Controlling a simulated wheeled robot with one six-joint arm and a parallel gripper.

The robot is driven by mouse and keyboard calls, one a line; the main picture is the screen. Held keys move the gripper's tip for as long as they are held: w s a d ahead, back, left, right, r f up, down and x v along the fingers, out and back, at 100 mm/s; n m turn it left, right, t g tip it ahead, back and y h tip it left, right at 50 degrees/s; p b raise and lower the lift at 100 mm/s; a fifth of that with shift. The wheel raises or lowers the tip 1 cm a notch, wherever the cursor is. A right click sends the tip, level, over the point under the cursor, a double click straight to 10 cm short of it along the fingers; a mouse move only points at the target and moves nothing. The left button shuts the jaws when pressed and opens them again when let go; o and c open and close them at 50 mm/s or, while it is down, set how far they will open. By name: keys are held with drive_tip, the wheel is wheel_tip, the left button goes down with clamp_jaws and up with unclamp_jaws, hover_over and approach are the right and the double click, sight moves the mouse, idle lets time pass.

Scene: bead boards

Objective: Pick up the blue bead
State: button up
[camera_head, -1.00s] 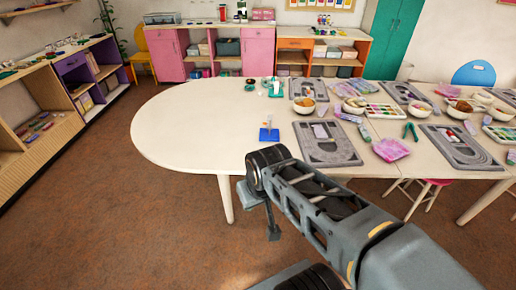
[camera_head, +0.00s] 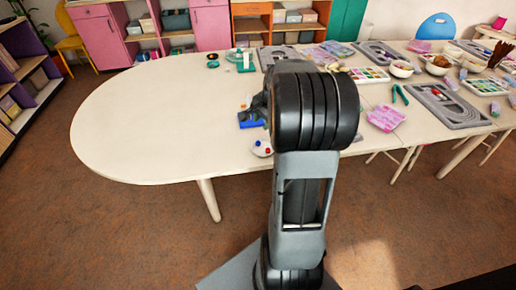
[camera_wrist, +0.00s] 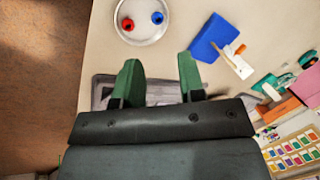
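The blue bead (camera_wrist: 157,18) lies in a small round white dish (camera_wrist: 146,38) in the wrist view, to the right of a red bead (camera_wrist: 128,24). The dish also shows near the table's front edge in the head view (camera_head: 262,152), with the beads small in it. My gripper (camera_wrist: 160,72) is open, its two green fingers apart with nothing held between them. In the wrist view the dish lies beyond the fingertips, apart from them. In the head view my arm hides most of my gripper.
A blue block-like item (camera_wrist: 215,38) with a white-and-orange piece lies right of the dish. Grey bead boards (camera_head: 450,104), bowls and pliers (camera_head: 400,93) fill the table's right side. The left of the white table (camera_head: 140,120) is clear.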

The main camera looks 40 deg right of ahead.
wheel_tip(320, 180, down, 3)
drive_tip(key=d+m, duration=0.1)
drive_tip(key=d, duration=0.1)
hover_over(259, 143)
drive_tip(key=s, duration=0.2)
drive_tip(key=f, duration=0.2)
drive_tip(key=f+b, duration=0.1)
drive_tip(key=f, duration=0.2)
drive_tip(key=shift+w+d+f, duration=0.15)
drive_tip(key=shift+w+d, duration=0.05)
drive_tip(key=shift+x, duration=3.1)
drive_tip(key=shift+s, duration=0.15)
drive_tip(key=shift+f, duration=0.1)
drive_tip(key=shift+c, duration=0.4)
